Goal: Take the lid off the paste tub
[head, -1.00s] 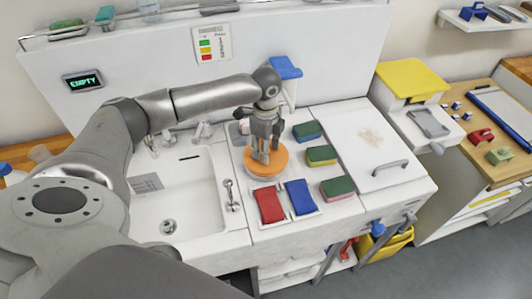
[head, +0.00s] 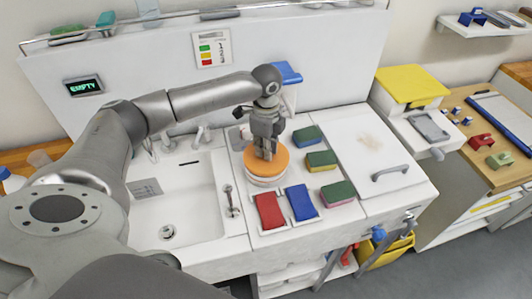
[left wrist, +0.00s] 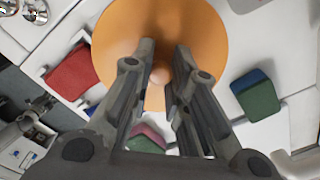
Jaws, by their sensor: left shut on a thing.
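The paste tub (head: 266,182) is a low, round, white tub on the counter right of the sink. Its orange lid (head: 285,166) sits on top of it, level, with no gap that I can make out. My left gripper (head: 267,152) points down over the middle of the lid. In the left wrist view the lid (left wrist: 115,45) fills the top centre, and my left gripper's fingers (left wrist: 167,80) are shut on its small round knob (left wrist: 160,74). The fingers partly hide the knob. The tub's wall is hidden under the lid in that view. My right gripper is not in view.
A red cloth (head: 270,211) and a blue cloth (head: 301,202) lie just in front of the tub. Several sponges (head: 321,160) stand to its right, beside a white panel with a handle (head: 390,171). The sink (head: 180,200) is to the left.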

